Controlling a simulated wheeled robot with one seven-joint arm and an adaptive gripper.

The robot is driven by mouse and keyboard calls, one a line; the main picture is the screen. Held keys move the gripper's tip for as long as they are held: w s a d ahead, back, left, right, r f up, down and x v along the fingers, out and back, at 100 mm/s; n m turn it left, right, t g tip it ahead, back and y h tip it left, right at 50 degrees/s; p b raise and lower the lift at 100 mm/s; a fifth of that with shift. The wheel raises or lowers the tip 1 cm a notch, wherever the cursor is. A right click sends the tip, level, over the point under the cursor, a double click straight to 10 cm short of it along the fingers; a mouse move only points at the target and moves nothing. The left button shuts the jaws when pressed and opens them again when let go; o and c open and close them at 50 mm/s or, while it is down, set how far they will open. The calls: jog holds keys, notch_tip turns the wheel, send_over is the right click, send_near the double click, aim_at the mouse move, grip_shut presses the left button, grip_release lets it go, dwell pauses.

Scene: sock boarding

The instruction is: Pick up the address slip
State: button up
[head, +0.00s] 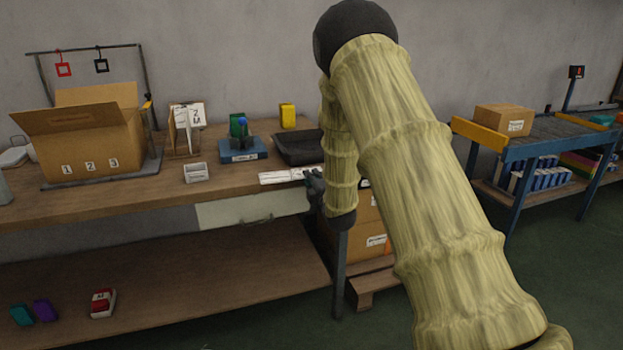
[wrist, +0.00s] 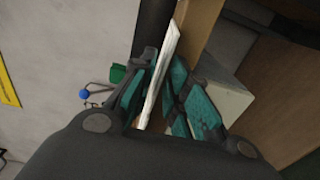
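The address slip (head: 286,176) is a flat white strip with faint markings, at the front edge of the wooden workbench beside the black tray. My gripper (head: 314,184) is at its right end, partly hidden behind my arm. In the wrist view the slip (wrist: 162,68) shows nearly edge-on as a thin white strip running between the two teal-padded fingers of my gripper (wrist: 164,72). The fingers are close to it on both sides. I cannot tell whether both touch it. The slip's near end is hidden by the gripper.
The black tray (head: 299,148), a blue base (head: 242,151) and a small white box (head: 197,173) stand near the slip. An open carton (head: 92,146) is at the left. Cardboard boxes (head: 368,225) stand below the bench end. A cart (head: 545,134) is at the right.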

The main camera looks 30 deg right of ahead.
grip_shut()
notch_tip(320, 180, up, 2)
jog(key=shift+r+p, duration=0.25)
jog(key=shift+p, duration=0.5)
jog(key=s+a+r+p, duration=0.1)
jog(key=s+r, duration=0.1)
jog(key=s, duration=0.5)
jog(key=s+a+r+p, duration=0.2)
jog(key=s+r, duration=0.1)
jog(key=s, duration=0.3)
jog(key=shift+s+a, duration=0.15)
jog(key=shift+s, duration=0.2)
